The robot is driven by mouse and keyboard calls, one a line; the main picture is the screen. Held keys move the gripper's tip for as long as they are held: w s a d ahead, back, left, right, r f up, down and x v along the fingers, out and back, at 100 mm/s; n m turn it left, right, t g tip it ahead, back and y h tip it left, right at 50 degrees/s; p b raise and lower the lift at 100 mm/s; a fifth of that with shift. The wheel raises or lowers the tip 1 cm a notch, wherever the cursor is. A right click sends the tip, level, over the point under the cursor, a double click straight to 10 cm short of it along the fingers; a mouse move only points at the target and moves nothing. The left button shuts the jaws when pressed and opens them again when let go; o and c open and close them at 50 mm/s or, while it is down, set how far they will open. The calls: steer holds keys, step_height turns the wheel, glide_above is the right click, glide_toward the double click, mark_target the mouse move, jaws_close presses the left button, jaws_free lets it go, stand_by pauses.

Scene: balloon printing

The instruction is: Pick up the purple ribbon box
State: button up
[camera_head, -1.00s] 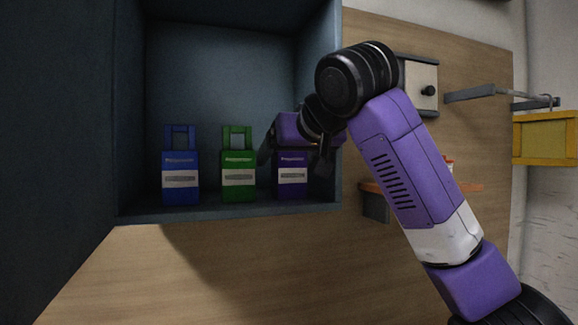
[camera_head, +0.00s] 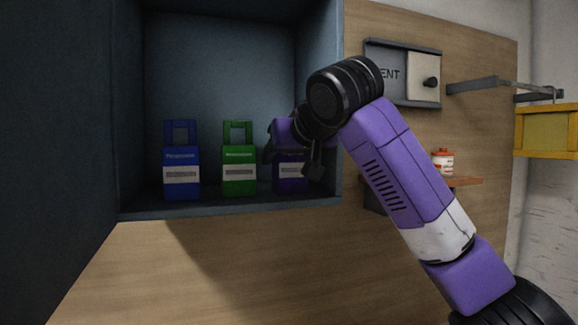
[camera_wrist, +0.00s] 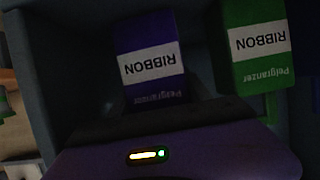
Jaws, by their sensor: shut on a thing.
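The purple ribbon box (camera_head: 290,185) stands upright at the right end of the cabinet floor, with its upper part hidden by my gripper. In the wrist view the purple ribbon box (camera_wrist: 150,62) has a white RIBBON label and appears upside down, close to the gripper body. My gripper (camera_head: 291,158) is at the top of this box and shut on it; the fingertips are partly hidden. The box still looks level with its neighbours, and I cannot tell whether it touches the floor.
A green ribbon box (camera_head: 239,184) stands just left of the purple one, and a blue box (camera_head: 181,186) farther left. The cabinet's right wall (camera_head: 320,90) is close beside my gripper. A small shelf (camera_head: 463,181) holds a red and white jar (camera_head: 443,163) at right.

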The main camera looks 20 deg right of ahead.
steer(key=shift+r, duration=0.1)
steer(key=shift+s+a+r+b, duration=0.1)
steer(key=shift+a+b, duration=0.05)
steer(key=shift+b, duration=0.3)
steer(key=r, duration=0.3)
steer(key=r+b, duration=0.1)
steer(key=r, duration=0.3)
steer(key=r+b, duration=0.1)
steer(key=r, duration=0.3)
steer(key=shift+s+a, duration=0.25)
steer(key=shift+s, duration=0.05)
steer(key=s+a+b, duration=0.8)
steer(key=s+a, duration=0.4)
steer(key=s, duration=0.2)
steer(key=shift+s, duration=0.35)
